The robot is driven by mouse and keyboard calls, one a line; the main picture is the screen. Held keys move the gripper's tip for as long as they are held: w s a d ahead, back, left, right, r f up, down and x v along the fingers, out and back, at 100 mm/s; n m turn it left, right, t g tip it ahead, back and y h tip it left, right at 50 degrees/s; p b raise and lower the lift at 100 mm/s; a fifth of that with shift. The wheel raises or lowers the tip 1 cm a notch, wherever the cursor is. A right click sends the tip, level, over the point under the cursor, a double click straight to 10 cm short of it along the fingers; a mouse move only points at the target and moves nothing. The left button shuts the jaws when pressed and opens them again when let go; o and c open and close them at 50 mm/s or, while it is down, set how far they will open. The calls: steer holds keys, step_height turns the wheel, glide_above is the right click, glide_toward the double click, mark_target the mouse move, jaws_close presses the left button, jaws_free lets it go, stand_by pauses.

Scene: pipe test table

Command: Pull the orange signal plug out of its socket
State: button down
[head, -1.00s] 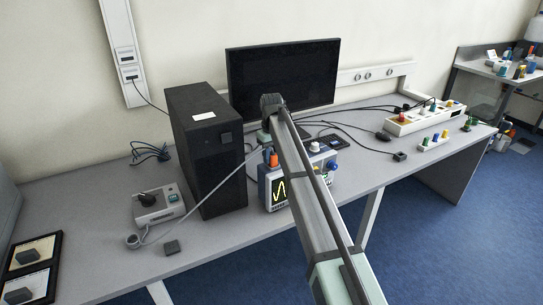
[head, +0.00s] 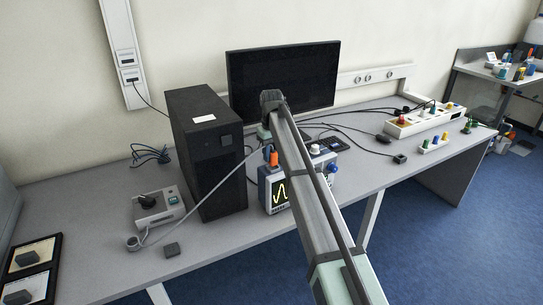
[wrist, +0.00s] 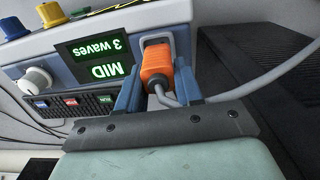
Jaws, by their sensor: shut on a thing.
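The orange signal plug (wrist: 157,66) sits between the two blue fingers of my gripper (wrist: 158,88) in the wrist view, and the fingers are shut on it. Its far end is at the pale socket frame (wrist: 168,22) on the instrument box; I cannot tell how deep it sits. A grey cable leaves the plug's near end. In the head view the plug (head: 273,158) shows as a small orange spot at the left of the box (head: 277,206), beside my arm. My fingers are mostly hidden there.
A black computer tower (head: 208,150) stands close to the left of the box, with a monitor (head: 283,78) behind. The grey cable runs left past the tower to a joystick unit (head: 158,208). Knobs and a dark screen with green letters (wrist: 95,58) are near my fingers.

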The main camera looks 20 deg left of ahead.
steer(key=shift+r, duration=1)
